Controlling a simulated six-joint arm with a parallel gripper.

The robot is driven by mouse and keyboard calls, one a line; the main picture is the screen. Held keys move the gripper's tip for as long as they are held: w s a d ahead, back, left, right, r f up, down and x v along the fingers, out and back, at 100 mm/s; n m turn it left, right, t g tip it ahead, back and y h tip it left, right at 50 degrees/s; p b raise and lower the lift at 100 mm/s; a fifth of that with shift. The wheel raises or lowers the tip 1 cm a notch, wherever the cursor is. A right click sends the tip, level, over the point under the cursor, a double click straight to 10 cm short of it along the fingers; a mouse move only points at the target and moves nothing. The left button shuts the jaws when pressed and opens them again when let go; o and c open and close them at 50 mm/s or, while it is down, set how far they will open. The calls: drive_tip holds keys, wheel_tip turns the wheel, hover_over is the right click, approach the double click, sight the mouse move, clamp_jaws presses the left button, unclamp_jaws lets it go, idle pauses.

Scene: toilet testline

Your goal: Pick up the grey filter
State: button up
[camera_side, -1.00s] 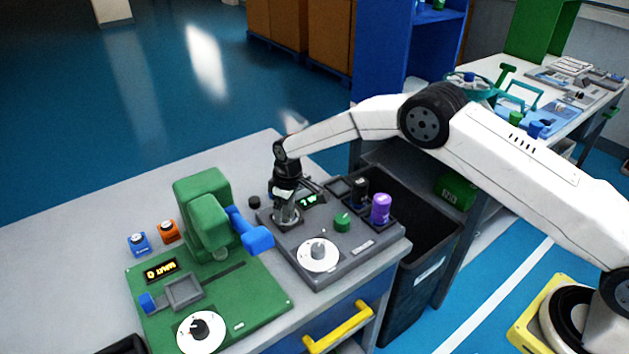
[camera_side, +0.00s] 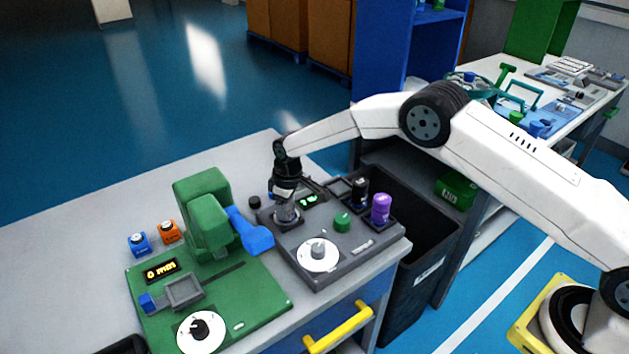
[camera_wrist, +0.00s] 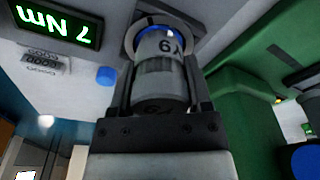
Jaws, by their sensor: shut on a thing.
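The grey filter (camera_wrist: 158,78) is a short, upright cylinder with dark markings and a blue ring at one end. In the wrist view it sits between the two dark fingers of my gripper (camera_wrist: 160,100), which are shut on it. In the side view my gripper (camera_side: 286,200) points down over the back left of the dark grey test station (camera_side: 320,272). The filter (camera_side: 287,214) shows there as a small grey cylinder under the fingers. It is at its place on the station; I cannot tell whether it is clear of the surface.
A green machine (camera_side: 262,306) with a blue handle (camera_side: 253,237) stands close on the left. A green knob (camera_side: 342,221), a white dial (camera_side: 318,255), a purple cylinder (camera_side: 381,208) and a black cylinder (camera_side: 360,191) are on the right. An open dark bin (camera_side: 425,245) stands beside the table.

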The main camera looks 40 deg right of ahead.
drive_tip(key=shift+s+r, duration=0.1)
drive_tip(key=shift+r, duration=1.45)
drive_tip(key=shift+s+r, duration=0.25)
drive_tip(key=shift+r, duration=0.05)
drive_tip(key=s+d+r, duration=0.2)
drive_tip(key=s+r, duration=0.7)
drive_tip(key=s, duration=0.4)
drive_tip(key=shift+d, duration=0.3)
